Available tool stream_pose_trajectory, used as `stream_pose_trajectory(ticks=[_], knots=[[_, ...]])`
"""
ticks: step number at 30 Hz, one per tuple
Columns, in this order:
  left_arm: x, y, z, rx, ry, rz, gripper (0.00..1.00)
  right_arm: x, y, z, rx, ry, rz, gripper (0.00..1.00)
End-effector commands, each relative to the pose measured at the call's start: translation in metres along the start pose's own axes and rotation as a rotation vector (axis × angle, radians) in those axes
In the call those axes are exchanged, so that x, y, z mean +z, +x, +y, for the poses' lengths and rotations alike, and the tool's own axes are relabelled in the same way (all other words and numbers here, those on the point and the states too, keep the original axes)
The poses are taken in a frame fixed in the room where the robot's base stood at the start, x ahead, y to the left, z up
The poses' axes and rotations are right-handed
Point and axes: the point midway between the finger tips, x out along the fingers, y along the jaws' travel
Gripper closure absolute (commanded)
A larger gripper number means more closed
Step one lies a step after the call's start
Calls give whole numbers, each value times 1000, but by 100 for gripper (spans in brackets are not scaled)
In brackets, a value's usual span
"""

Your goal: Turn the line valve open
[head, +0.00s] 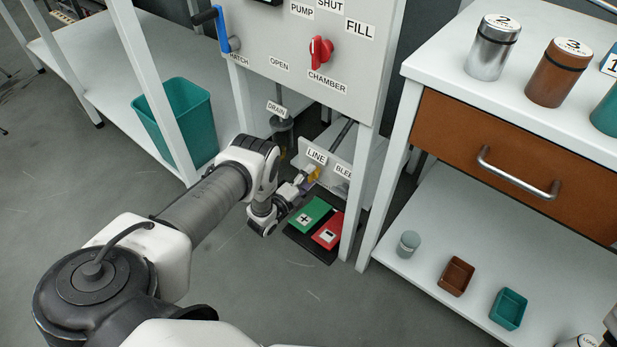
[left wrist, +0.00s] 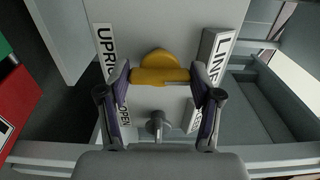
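The line valve's yellow handle (head: 314,173) sits low on the panel by the LINE label (head: 316,156), under the white cabinet. In the left wrist view the yellow handle (left wrist: 160,76) lies crosswise, spanning the gap between my fingers. My left gripper (head: 305,178) reaches it from the front left. In the left wrist view the left gripper (left wrist: 160,78) has one finger at each end of the handle, seemingly touching both and shut on it. An OPEN label (left wrist: 124,113) is at lower left, and another label at lower right is partly hidden. My right gripper is not in view.
A black mat with a green box (head: 309,214) and a red box (head: 328,232) lies on the floor close to my left wrist. White cabinet legs (head: 358,190) stand right of the valve. A teal bin (head: 180,115) is at left. The floor in front is clear.

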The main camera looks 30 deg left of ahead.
Motion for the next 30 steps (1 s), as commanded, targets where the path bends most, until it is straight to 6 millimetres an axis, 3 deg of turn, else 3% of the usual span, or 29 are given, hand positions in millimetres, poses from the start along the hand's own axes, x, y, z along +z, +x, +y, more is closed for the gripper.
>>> stream_pose_trajectory(ticks=[14, 17, 24, 30], knots=[[0, -8, 1, 1, -1, -1, 12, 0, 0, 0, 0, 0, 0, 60], [0, -26, 1, 4, -2, -2, 12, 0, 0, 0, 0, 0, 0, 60], [1, -87, 1, 4, -2, -2, 12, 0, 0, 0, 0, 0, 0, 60], [0, -117, 1, 1, -1, 0, 12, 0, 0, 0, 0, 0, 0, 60]])
